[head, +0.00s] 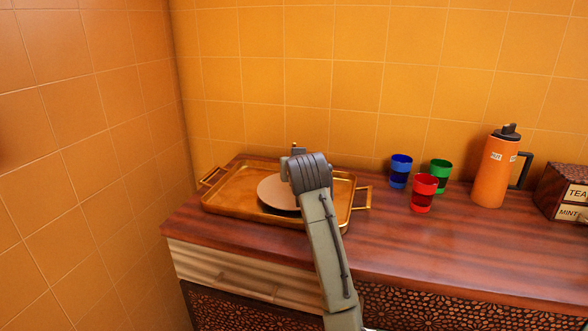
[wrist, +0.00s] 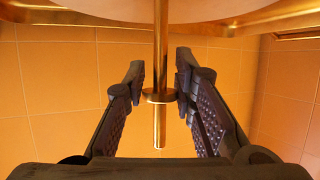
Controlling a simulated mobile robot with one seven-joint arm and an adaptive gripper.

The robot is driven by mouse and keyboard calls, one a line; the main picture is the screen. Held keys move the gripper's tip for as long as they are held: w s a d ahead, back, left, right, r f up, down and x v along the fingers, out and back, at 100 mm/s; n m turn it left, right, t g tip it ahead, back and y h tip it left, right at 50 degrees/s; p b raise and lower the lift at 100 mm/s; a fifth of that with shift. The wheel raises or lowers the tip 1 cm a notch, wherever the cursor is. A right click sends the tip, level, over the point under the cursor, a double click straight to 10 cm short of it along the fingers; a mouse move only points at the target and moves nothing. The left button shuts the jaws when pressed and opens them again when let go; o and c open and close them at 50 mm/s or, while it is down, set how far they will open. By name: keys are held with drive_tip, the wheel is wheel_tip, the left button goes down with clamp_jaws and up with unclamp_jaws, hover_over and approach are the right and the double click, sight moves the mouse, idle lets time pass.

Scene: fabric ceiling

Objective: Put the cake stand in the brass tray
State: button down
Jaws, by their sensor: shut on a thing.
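The brass tray (head: 222,200) is a shallow gold rectangle with a handle at each end, on the left part of the wooden counter. The cake stand (head: 274,193) has a round pinkish-tan plate, seen over the inside of the tray and partly hidden by my arm. My gripper (head: 297,153) is over the plate, shut on the stand's thin brass post. In the wrist view, the brass post (wrist: 160,45) with a small collar runs between the two fingers, and the plate's edge is at the top. I cannot tell whether the stand's base touches the tray.
Blue (head: 400,170), red (head: 424,192) and green (head: 439,175) cups stand right of the tray. Farther right are an orange jug (head: 492,172) and a labelled wooden box (head: 562,192). Tiled walls close the back and left. The counter's front (head: 420,245) is clear.

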drive_tip(key=shift+f, duration=0.2)
drive_tip(key=c, duration=1.3)
unclamp_jaws()
drive_tip(key=shift+c, duration=0.2)
drive_tip(key=shift+r, duration=0.25)
drive_tip(key=b+v, duration=0.2)
drive_tip(key=v, duration=1)
drive_tip(key=shift+f, duration=0.1)
